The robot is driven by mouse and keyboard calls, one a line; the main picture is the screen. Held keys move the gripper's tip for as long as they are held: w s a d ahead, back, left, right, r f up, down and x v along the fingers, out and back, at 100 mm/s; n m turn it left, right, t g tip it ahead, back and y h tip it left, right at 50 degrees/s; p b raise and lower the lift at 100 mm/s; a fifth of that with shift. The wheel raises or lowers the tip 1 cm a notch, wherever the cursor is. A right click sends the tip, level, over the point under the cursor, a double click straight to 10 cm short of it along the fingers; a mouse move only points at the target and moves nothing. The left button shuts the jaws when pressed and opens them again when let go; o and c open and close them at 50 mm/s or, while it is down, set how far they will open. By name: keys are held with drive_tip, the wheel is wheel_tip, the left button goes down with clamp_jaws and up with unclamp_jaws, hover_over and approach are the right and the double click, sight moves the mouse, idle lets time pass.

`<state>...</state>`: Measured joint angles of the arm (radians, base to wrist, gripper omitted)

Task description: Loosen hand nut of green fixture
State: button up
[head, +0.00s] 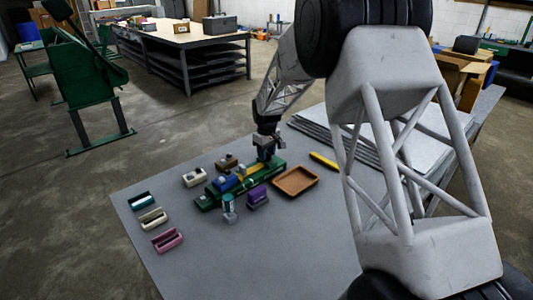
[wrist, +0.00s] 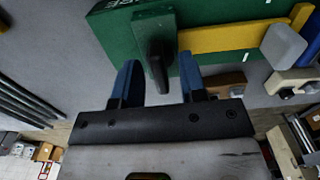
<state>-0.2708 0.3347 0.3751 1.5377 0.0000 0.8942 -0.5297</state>
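The green fixture (head: 207,202) lies on the grey table and carries a yellow bar and a blue part. In the wrist view, the green fixture (wrist: 118,32) fills the top, with its yellow bar (wrist: 230,38) to the right. A black hand nut with a lever-like grip (wrist: 158,60) sticks out from the green block. My gripper (wrist: 158,70) is open, with one blue finger on each side of the hand nut and visible gaps between. In the head view, my gripper (head: 267,152) is at the fixture's far right end, and the hand nut there is hidden.
A brown tray (head: 296,193) and yellow marker (head: 324,161) lie right of the fixture. A purple block (head: 257,197) and grey-teal cylinder (head: 229,208) stand in front. A cream block (head: 194,178) and brown block (head: 227,161) are behind. Metal sheets (head: 345,140) are stacked right.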

drive_tip(key=shift+r, duration=3.8)
drive_tip(key=shift+r, duration=0.1)
drive_tip(key=shift+s+d+r, duration=0.15)
drive_tip(key=shift+d, duration=0.05)
drive_tip(key=s+d+r+m, duration=0.2)
drive_tip(key=s+d+r, duration=0.3)
drive_tip(key=s, duration=0.4)
drive_tip(key=s+d+r+m+t, duration=0.1)
drive_tip(key=s+d+r, duration=0.45)
drive_tip(key=s, duration=0.35)
drive_tip(key=s+d+r+m, duration=0.2)
drive_tip(key=s+d+r, duration=0.35)
drive_tip(key=s, duration=0.35)
drive_tip(key=s+d+f+m, duration=0.2)
drive_tip(key=s+d, duration=0.2)
drive_tip(key=s, duration=1)
drive_tip(key=s+d+f+m+t, duration=0.1)
drive_tip(key=s+d+f+m, duration=0.1)
drive_tip(key=s, duration=1.2)
drive_tip(key=shift+s+d+t, duration=0.25)
drive_tip(key=shift+d+t, duration=0.05)
drive_tip(key=shift+d, duration=0.55)
